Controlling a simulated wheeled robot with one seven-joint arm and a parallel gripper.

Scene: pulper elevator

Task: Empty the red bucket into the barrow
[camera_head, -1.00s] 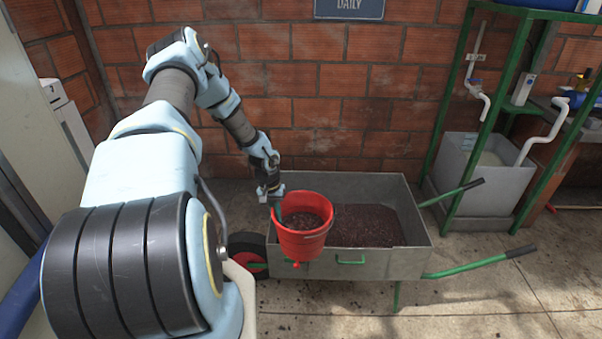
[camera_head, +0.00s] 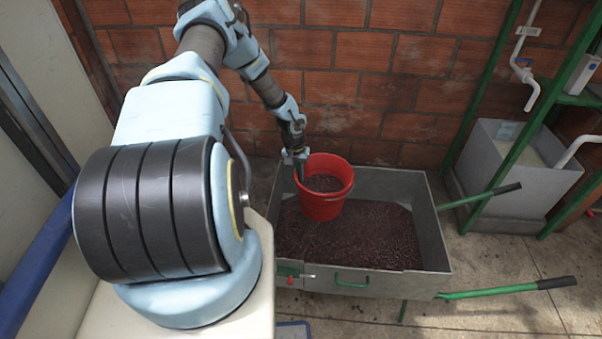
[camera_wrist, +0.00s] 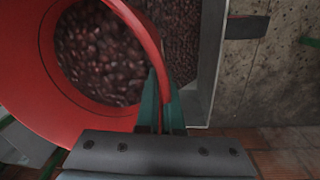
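The red bucket (camera_head: 323,200) is upright above the left part of the barrow and holds dark reddish beans or cherries; they also show inside the bucket (camera_wrist: 62,108) in the wrist view. My gripper (camera_head: 299,172) is shut on the left side of the bucket's rim. In the wrist view my gripper's green fingers (camera_wrist: 160,108) pinch the red wall. The grey metal barrow (camera_head: 368,284) has green handles and holds a wide layer of the same dark beans. The bucket hides part of that layer.
A brick wall (camera_head: 400,75) stands close behind the barrow. At right are a grey tank (camera_head: 515,180), a green frame (camera_head: 522,150) and white pipes. The barrow's handles (camera_head: 520,289) reach right over open concrete floor (camera_head: 490,325).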

